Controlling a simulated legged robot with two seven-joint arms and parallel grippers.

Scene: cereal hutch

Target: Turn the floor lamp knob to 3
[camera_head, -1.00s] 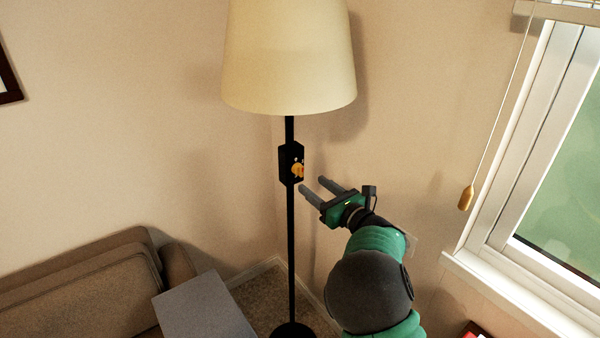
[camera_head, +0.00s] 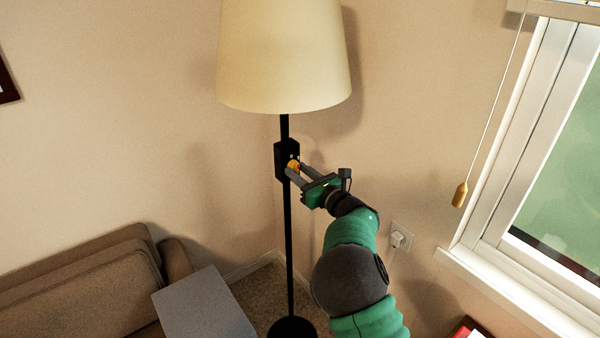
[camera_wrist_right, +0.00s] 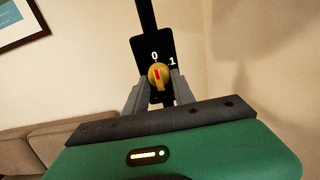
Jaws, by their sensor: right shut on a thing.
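The floor lamp has a cream shade (camera_head: 284,55), a black pole (camera_head: 290,240) and a black switch box (camera_head: 281,161) on the pole. A yellow-orange knob (camera_head: 292,167) sits on the box. In the right wrist view the knob (camera_wrist_right: 159,76) carries a red mark that points up, near the printed 0; a 1 shows to its right. Other numbers are hidden or out of sight. My right gripper (camera_head: 294,174) is shut on the knob, with one finger on each side of it. My left gripper is not in view.
A brown sofa (camera_head: 80,290) and a grey-topped table (camera_head: 203,305) stand at the lower left. A window (camera_head: 540,150) with a hanging cord pull (camera_head: 461,194) is on the right. A wall outlet (camera_head: 401,237) is behind my right arm.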

